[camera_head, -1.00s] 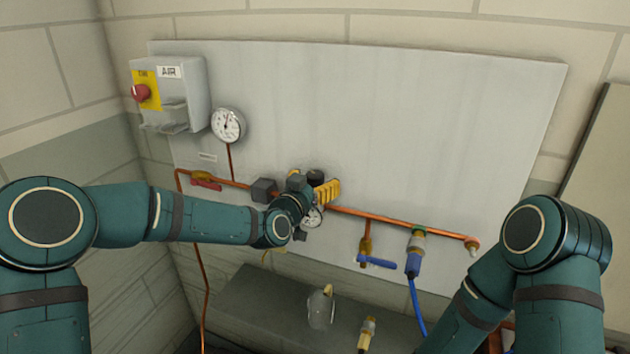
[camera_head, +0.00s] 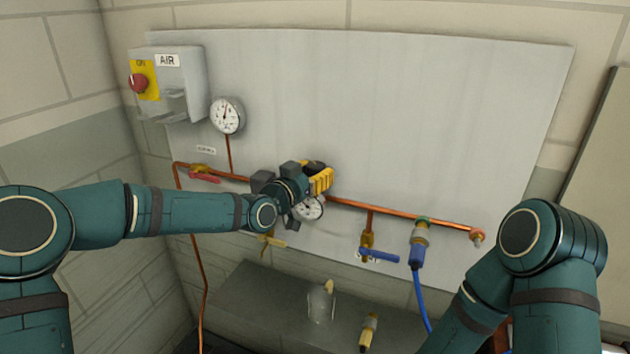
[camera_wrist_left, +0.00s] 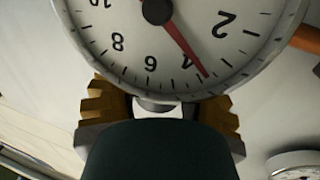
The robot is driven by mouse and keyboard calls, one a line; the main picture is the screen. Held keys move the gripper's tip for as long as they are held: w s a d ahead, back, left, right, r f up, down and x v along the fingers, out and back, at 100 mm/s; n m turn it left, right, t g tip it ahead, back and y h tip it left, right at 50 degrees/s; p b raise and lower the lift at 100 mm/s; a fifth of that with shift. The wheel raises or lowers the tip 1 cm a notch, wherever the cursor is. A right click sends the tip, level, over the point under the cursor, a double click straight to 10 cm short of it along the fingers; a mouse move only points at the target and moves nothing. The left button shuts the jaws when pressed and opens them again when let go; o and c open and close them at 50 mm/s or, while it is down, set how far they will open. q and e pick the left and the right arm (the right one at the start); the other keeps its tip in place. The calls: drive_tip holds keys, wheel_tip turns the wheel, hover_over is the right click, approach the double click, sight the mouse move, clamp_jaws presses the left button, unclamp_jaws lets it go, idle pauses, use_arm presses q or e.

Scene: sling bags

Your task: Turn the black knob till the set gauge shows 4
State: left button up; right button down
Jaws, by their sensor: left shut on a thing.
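My left gripper (camera_head: 319,180), with yellow fingers, is at the copper pipe in the middle of the board. It is shut on the black knob (camera_head: 315,165), which is mostly hidden by the fingers and wrist. The set gauge (camera_head: 309,208) sits just below the gripper. In the left wrist view the gauge (camera_wrist_left: 130,45) looms large and upside down. My right gripper is out of view.
A second gauge (camera_head: 227,115) and an AIR box with a red button (camera_head: 138,82) are at upper left. Red-handled (camera_head: 204,178) and blue-handled (camera_head: 379,255) valves sit on the pipe (camera_head: 400,216). A blue hose (camera_head: 418,300) hangs at right. A grey ledge (camera_head: 258,292) lies below.

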use_arm(q)
drive_tip(key=shift+m+g+h, duration=0.6)
drive_tip(key=shift+h, duration=0.1)
drive_tip(key=o, duration=1.2)
drive_tip(key=v, duration=1.2)
